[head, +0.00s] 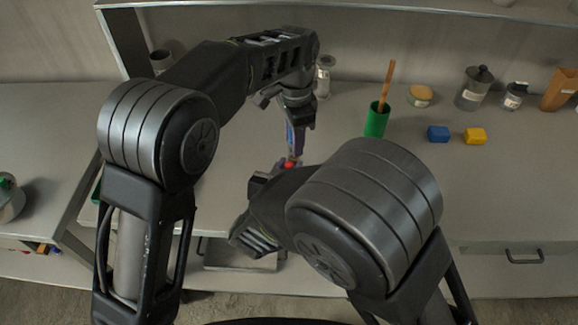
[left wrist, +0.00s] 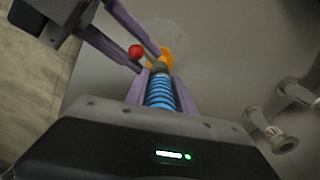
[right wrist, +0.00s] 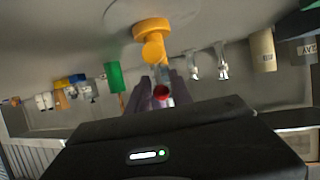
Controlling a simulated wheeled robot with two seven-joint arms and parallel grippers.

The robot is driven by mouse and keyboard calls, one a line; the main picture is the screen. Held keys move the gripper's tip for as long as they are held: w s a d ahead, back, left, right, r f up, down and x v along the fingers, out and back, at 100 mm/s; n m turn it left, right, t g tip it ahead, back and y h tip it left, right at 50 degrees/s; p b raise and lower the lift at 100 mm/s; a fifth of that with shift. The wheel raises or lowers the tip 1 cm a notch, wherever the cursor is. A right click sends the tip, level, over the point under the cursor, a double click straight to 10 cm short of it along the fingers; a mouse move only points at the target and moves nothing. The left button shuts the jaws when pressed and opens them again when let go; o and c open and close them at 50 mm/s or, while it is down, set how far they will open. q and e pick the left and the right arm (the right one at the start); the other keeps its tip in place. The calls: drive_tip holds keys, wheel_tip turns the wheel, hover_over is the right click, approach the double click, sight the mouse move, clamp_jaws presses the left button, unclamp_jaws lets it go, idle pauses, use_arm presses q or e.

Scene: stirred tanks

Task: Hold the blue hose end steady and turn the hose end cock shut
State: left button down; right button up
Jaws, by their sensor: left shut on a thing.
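The blue ribbed hose end (left wrist: 161,92) stands between the purple fingers of my left gripper (left wrist: 160,85), which is shut on it. In the head view, my left gripper (head: 296,140) reaches down from above. The cock has a red round knob (left wrist: 136,51) beside the hose's far end; it also shows in the right wrist view (right wrist: 161,92). My right gripper (right wrist: 163,88) has its purple fingers on either side of the knob, with gaps visible, so it looks open. In the head view my right arm hides most of this gripper.
An orange fitting (right wrist: 152,38) lies close beyond the hose end. A green cup (head: 376,120) with a wooden stick, a blue block (head: 438,133), a yellow block (head: 475,136) and several jars stand farther back on the grey bench. The bench right of my arms is mostly clear.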

clamp_jaws()
